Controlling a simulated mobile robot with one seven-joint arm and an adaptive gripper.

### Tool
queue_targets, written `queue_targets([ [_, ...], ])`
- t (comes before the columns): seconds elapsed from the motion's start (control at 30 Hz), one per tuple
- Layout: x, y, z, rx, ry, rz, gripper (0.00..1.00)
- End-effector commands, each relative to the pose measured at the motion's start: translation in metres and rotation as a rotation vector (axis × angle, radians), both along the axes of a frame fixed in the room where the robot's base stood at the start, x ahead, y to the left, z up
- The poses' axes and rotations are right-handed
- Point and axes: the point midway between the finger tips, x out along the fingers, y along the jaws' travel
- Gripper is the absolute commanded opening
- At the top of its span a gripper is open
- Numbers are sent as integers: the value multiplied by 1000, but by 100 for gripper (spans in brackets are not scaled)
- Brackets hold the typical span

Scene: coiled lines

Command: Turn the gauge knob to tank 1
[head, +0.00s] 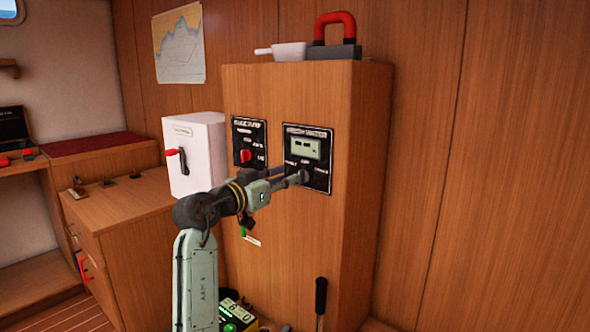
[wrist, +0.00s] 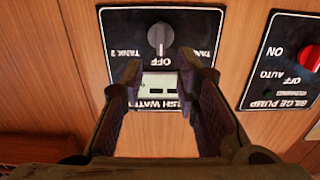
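The fresh water gauge panel (head: 323,181) is black, on the front of the wooden cabinet, with a small display (head: 305,148). In the wrist view the panel (wrist: 120,18) appears upside down. Its dark round knob (wrist: 160,37) has a white mark pointing at OFF. TANK 2 reads at the left and a partly hidden TANK label at the right. My gripper (wrist: 160,68) is open and empty, its fingers either side of the display and OFF label, with the knob just beyond the tips. In the head view my gripper (head: 303,177) reaches the lower panel; contact cannot be told.
A bilge pump panel (head: 249,130) with a red knob (head: 246,156) is beside it, at the right in the wrist view (wrist: 265,75). A white switch box (head: 205,150) with a lever stands left. A red-handled object (head: 335,30) and a white pan (head: 288,51) sit on the cabinet.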

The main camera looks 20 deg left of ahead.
Motion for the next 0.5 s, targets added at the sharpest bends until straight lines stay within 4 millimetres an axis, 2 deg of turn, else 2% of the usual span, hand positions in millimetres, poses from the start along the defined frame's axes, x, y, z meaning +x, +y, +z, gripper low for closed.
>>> queue_targets([
  [0.2, 33, -12, 2, -1, 1, 0, 28],
  [0.5, 47, -16, 0, 1, 0, 2, 28],
])
